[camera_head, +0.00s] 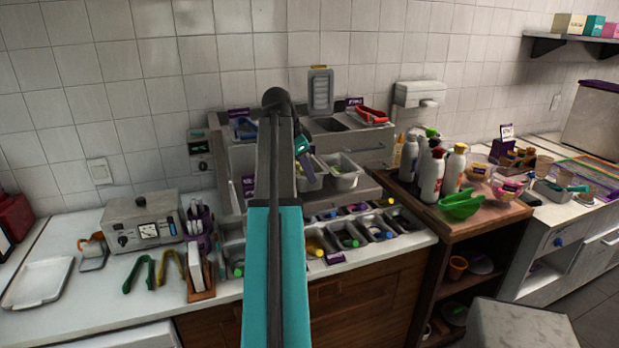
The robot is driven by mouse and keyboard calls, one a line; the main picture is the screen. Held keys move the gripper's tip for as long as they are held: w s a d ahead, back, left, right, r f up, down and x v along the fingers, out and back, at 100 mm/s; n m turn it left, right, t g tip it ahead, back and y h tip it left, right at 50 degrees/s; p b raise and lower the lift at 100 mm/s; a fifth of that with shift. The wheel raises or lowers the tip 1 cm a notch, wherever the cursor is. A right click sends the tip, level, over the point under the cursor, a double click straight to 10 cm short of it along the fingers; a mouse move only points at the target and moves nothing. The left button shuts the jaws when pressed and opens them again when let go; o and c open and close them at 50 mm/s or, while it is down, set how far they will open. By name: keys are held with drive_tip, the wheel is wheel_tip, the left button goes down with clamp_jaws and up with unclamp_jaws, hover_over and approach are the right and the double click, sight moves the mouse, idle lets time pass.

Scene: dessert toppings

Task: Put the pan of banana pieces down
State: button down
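My teal arm rises through the middle of the view, and my gripper (305,168) hangs past its black joint, partly hidden by the arm. It is at a light grey pan (312,184) with some pale yellow-green contents, probably the banana pan. I cannot tell whether the fingers grip its rim or whether the pan is lifted. A second light pan (343,181) sits just right of it on the stepped topping station (372,185). The arm hides part of the station.
Several small topping pans (378,234) line the station's front. Tongs (140,273) and a white tray (38,282) lie on the left counter. An upright lid (320,91) stands at the back.

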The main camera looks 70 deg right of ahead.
drive_tip(key=shift+f+p, duration=0.3)
drive_tip(key=shift+f, duration=0.75)
drive_tip(key=c, duration=2)
unclamp_jaws()
drive_tip(key=shift+w+r, duration=0.1)
drive_tip(key=shift+r, duration=0.1)
drive_tip(key=shift+b+v, duration=1.45)
drive_tip(key=shift+v, duration=4.45)
drive_tip(key=shift+r, duration=0.1)
